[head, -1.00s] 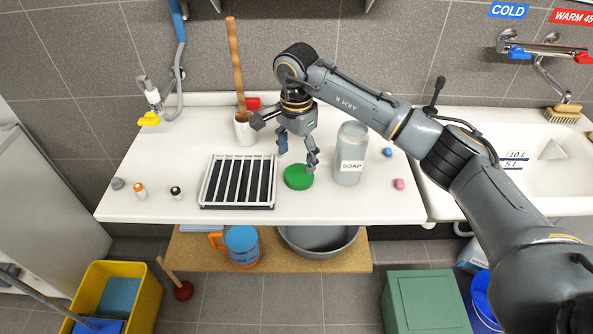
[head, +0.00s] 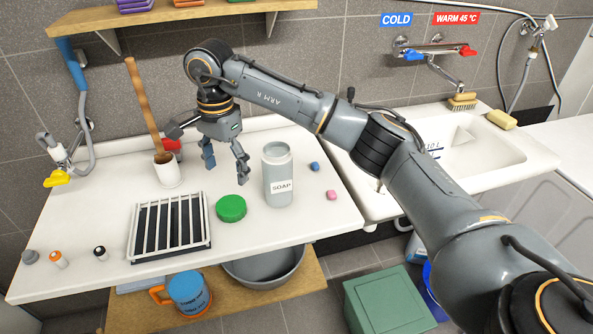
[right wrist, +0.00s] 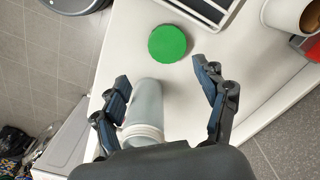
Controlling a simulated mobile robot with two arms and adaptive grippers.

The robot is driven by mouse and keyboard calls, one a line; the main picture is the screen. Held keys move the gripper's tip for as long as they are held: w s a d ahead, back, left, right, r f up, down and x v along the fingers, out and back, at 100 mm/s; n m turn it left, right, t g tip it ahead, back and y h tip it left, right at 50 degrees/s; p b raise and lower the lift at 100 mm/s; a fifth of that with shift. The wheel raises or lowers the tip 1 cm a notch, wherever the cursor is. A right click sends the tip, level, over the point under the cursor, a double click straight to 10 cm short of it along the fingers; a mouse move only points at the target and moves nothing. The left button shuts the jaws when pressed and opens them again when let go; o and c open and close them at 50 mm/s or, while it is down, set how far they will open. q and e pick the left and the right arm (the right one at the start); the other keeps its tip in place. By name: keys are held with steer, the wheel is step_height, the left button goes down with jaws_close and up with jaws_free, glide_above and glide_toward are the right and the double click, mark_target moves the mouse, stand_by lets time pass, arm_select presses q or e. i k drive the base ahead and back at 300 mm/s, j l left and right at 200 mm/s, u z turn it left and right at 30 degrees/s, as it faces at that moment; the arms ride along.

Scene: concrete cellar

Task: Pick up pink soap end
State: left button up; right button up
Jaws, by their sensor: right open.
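The pink soap end (head: 331,195) is a small pink piece lying on the white counter, right of the soap container. A similar blue piece (head: 314,166) lies just behind it. The grey container labelled SOAP (head: 278,177) stands upright and open-topped. My right gripper (head: 225,172) is open and empty above the counter, left of the container and behind the green lid, well left of the pink piece. In the right wrist view its open fingers (right wrist: 165,85) show with the container between and below them. The pink piece does not show there. My left gripper is not in view.
A green round lid (head: 231,208) and a slatted rack (head: 170,226) lie left of the container. A white cup (head: 167,171) holding a wooden stick stands behind. The sink (head: 470,150) is to the right. Counter around the pink piece is clear.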

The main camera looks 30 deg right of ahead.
mark_target(332, 194)
steer(key=z, duration=1.2)
